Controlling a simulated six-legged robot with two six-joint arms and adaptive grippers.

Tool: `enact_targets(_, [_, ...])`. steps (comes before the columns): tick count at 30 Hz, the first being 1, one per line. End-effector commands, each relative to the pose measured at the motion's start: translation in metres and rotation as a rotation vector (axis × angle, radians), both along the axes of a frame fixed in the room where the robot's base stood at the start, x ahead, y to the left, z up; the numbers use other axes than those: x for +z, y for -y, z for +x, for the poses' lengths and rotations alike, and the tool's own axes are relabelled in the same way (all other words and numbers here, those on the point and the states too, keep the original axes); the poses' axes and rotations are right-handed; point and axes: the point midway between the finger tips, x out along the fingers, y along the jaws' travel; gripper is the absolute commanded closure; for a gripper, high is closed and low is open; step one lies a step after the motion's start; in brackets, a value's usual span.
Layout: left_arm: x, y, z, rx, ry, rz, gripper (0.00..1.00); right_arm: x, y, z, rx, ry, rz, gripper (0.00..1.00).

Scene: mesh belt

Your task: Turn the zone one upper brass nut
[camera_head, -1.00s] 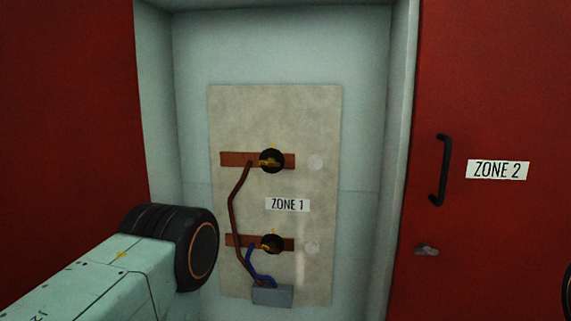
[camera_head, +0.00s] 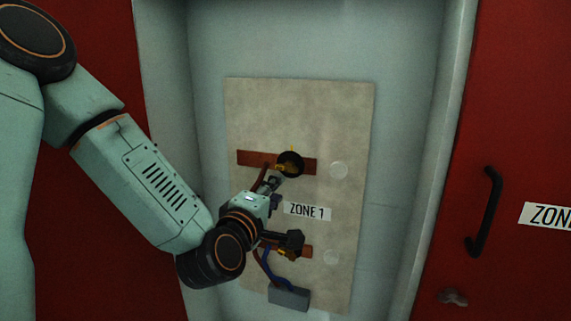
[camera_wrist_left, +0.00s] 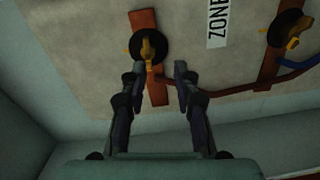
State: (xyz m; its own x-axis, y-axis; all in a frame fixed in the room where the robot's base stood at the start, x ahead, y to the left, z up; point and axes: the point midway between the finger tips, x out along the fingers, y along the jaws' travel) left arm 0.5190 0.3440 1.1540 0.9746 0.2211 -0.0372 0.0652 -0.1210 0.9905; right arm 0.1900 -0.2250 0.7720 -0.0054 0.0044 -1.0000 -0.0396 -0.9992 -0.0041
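The zone one upper brass nut (camera_head: 285,168) sits on a round black mount on the upper copper bar (camera_head: 250,158), above the ZONE 1 label (camera_head: 307,211). In the left wrist view the brass nut (camera_wrist_left: 148,47) is just beyond the fingertips, nearer the left finger. My left gripper (camera_head: 284,210) is open and empty in front of the panel, one finger near the upper mount and the other over the lower bar. Its two spread fingers (camera_wrist_left: 159,72) also show in the left wrist view. I cannot tell whether it touches anything. My right gripper is out of view.
The lower brass nut (camera_wrist_left: 292,40) is on a second bar, partly hidden by my gripper in the head view. Red and blue cables run to a grey box (camera_head: 289,298). The recess has side walls; a red ZONE 2 door (camera_head: 520,120) with a black handle (camera_head: 485,212) is right.

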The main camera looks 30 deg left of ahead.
Motion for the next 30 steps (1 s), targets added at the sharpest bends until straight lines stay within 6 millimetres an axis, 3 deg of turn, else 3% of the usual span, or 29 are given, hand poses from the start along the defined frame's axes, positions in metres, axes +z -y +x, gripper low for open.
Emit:
enact_targets(2, [0.012,-0.005,-0.002,0.015,0.035,-0.027,0.70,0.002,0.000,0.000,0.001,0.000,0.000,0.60])
enact_targets(5, [0.014,-0.008,0.001,0.020,0.044,-0.032,0.70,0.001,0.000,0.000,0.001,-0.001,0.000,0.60])
enact_targets(21, [0.012,-0.021,0.066,0.014,0.039,-0.029,0.70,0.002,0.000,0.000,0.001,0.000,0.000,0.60])
enact_targets(30, [0.011,-0.020,0.074,0.013,0.039,-0.032,0.70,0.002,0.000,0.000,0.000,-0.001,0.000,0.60])
